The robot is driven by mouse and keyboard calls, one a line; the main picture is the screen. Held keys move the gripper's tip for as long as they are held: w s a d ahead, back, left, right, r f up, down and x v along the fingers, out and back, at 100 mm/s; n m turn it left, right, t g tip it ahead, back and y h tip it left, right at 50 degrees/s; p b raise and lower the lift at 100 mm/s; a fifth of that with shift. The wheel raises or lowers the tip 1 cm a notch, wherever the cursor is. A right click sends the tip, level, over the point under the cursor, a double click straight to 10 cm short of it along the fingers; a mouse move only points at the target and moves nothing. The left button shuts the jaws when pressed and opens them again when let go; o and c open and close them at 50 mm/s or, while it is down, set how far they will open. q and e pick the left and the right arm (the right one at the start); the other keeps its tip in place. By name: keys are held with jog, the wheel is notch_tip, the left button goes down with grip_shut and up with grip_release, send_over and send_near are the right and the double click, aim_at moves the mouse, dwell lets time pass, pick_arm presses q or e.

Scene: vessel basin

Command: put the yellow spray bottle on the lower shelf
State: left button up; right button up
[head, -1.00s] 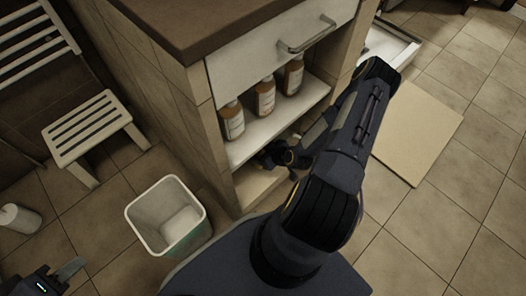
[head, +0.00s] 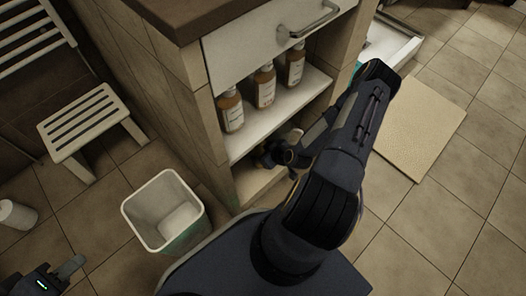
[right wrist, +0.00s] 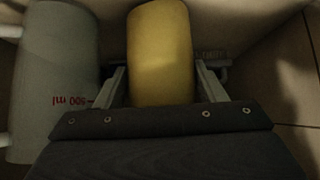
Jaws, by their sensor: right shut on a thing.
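The yellow spray bottle (right wrist: 161,50) shows in the right wrist view as a plain yellow body; its top is out of the picture. My right gripper (right wrist: 162,82) is shut on it, one finger on each side. In the head view, my right arm reaches into the cabinet's lower compartment, and its own links hide the fingers and bottle. The lower shelf (head: 252,184) shows as a pale strip below my wrist. Whether the bottle touches it I cannot tell. My left gripper (head: 72,277) is at the bottom left, away from the cabinet; its finger gap is unclear.
A grey jug marked 500 ml (right wrist: 55,80) stands close left of the bottle. Several brown bottles with white labels (head: 264,88) line the upper shelf (head: 245,137). A white bin (head: 161,232) and slatted stool (head: 88,122) stand left of the cabinet. A beige mat (head: 420,128) lies right.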

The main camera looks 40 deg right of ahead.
jog(key=shift+f, duration=0.2)
jog(key=o, duration=1.3)
jog(key=shift+o, duration=0.2)
jog(key=p+v, duration=0.3)
jog(key=v, duration=0.4)
jog(key=shift+s+r, duration=0.25)
jog(key=shift+s, duration=0.05)
jog(key=shift+s, duration=0.15)
